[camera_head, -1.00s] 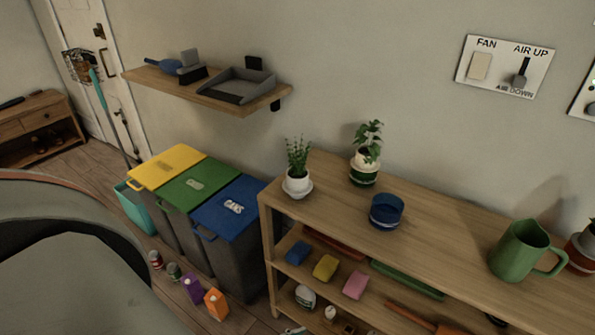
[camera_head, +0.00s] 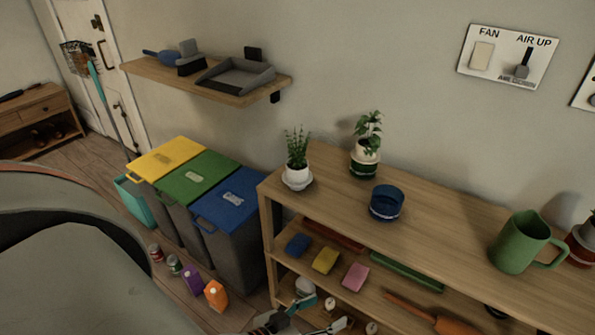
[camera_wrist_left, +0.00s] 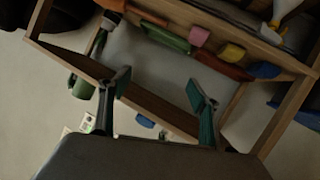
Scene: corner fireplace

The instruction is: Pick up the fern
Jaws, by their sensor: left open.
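A small bushy green plant, which looks like the fern (camera_head: 297,149), stands upright in a white pot on a white saucer at the left end of the wooden shelf unit's top. A leafier plant (camera_head: 367,132) in a white and green pot stands to its right. My left gripper (camera_head: 300,319) is low at the bottom edge of the head view, in front of the unit and well below the fern. In the left wrist view my left gripper (camera_wrist_left: 160,88) has its fingers spread with nothing between them. I cannot make out the fern there. My right gripper is not in view.
A blue bowl (camera_head: 387,204) and a green pitcher (camera_head: 522,242) stand on the shelf unit's top (camera_head: 440,222). Sponges lie on the shelf below. A wall shelf (camera_head: 205,85) hangs above lidded bins (camera_head: 228,206) at the left. Cartons and cans stand on the floor.

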